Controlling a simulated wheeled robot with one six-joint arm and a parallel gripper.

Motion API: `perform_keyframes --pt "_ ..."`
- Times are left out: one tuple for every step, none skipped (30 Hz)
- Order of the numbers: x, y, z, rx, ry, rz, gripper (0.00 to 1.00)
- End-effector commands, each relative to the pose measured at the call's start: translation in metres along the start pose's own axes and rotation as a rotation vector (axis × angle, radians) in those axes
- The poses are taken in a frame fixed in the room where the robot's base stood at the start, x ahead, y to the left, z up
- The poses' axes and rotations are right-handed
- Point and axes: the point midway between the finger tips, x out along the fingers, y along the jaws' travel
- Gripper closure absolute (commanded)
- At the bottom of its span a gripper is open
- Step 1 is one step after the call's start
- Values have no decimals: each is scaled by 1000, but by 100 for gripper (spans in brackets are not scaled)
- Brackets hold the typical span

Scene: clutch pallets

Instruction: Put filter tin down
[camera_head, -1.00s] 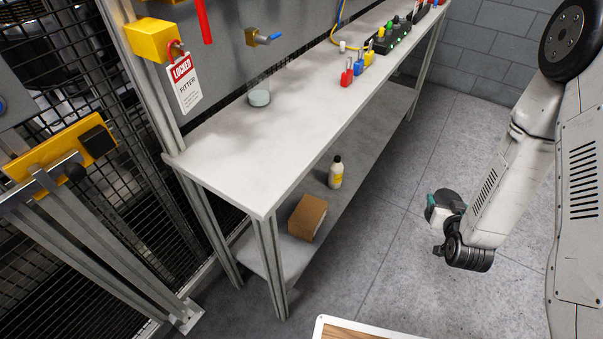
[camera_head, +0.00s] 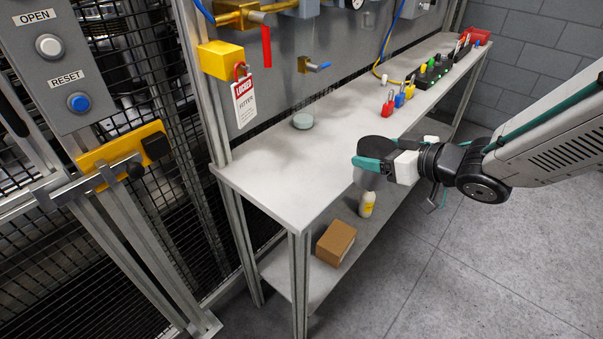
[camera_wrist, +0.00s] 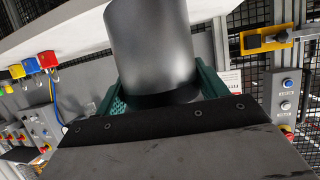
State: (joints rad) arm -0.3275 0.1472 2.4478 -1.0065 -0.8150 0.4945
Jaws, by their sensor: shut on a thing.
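The filter tin is a dark grey cylinder that shows large in the wrist view (camera_wrist: 150,45), between the teal fingers of my gripper (camera_wrist: 160,85). The tin overlaps the front edge of the pale bench top (camera_head: 270,180) in the picture. I cannot tell its exact height or whether it is over the top.
A round grey-green disc (camera_head: 303,121) lies on the bench near the back panel. Several padlocks (camera_head: 389,106) and a switch box (camera_head: 433,68) stand farther right. A bottle (camera_head: 367,204) and a cardboard box (camera_head: 336,242) are on the lower shelf. The bench's near left part is clear.

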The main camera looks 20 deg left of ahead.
Motion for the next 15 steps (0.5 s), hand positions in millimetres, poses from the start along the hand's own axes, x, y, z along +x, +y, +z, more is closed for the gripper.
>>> perform_keyframes --pt "-2 -6 -8 -10 3 -18 58" --pt "-3 -9 -10 -14 2 -27 58" --pt "-2 -12 -12 -15 1 -35 58" --pt "0 -15 -14 -16 1 -39 58" --pt "3 -17 -15 -17 0 -43 58" --pt "9 -20 -18 -18 0 -47 58" --pt "15 -23 -19 -18 0 -48 58" --pt "21 -26 -21 -18 0 -49 58" --pt "31 -30 -24 -18 0 -49 58" --pt "38 -33 -26 -18 0 -49 58" --pt "46 -36 -28 -18 1 -49 58" --pt "56 -40 -31 -17 0 -48 58" --pt "63 -42 -33 -18 0 -48 58" --pt "70 -46 -35 -18 1 -48 58" --pt "80 -49 -38 -17 1 -47 58"
